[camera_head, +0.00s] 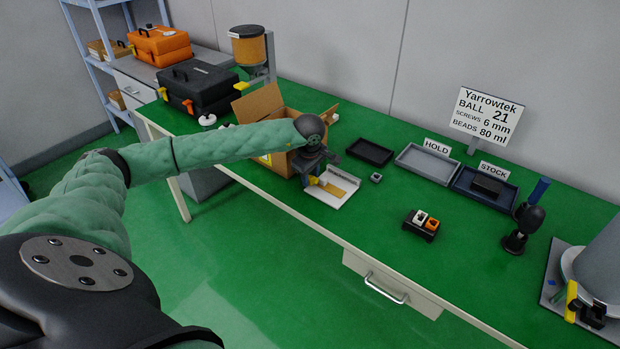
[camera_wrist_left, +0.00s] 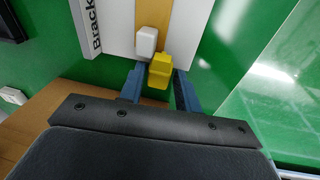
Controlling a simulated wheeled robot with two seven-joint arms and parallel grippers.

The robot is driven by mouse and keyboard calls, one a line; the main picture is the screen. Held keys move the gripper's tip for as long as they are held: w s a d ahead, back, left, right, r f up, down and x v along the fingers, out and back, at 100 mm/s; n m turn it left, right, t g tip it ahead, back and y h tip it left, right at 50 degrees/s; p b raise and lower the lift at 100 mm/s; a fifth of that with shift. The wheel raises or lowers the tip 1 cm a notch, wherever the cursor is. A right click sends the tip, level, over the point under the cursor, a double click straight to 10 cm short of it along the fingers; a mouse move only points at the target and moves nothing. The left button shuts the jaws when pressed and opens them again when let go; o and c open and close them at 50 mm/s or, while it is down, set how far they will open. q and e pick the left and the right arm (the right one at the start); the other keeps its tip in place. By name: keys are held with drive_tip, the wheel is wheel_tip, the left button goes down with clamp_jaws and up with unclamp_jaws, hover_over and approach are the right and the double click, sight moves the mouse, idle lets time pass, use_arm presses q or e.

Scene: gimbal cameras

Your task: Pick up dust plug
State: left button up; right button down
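A small yellow block (camera_wrist_left: 160,72), possibly the dust plug, lies by the edge of a white tray with a "Brack..." label. A white block (camera_wrist_left: 147,40) sits just beyond it; I cannot tell for certain which piece is the dust plug. My left gripper (camera_wrist_left: 158,88) is open, with one blue finger on each side of the yellow block and no clear contact. In the head view the left gripper (camera_head: 312,180) points down at the near left part of the white tray (camera_head: 343,197), partly hiding it. My right gripper is not in view.
An open cardboard box (camera_head: 262,102) stands right behind my left gripper. A black tray (camera_head: 369,151), a grey HOLD tray (camera_head: 427,163) and a dark STOCK tray (camera_head: 484,207) line the back. A small black holder (camera_head: 421,228) carries white and orange pieces. Bare green tabletop surrounds it.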

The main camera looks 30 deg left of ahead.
use_arm(q)
drive_tip(key=shift+f, duration=0.2)
clamp_jaws()
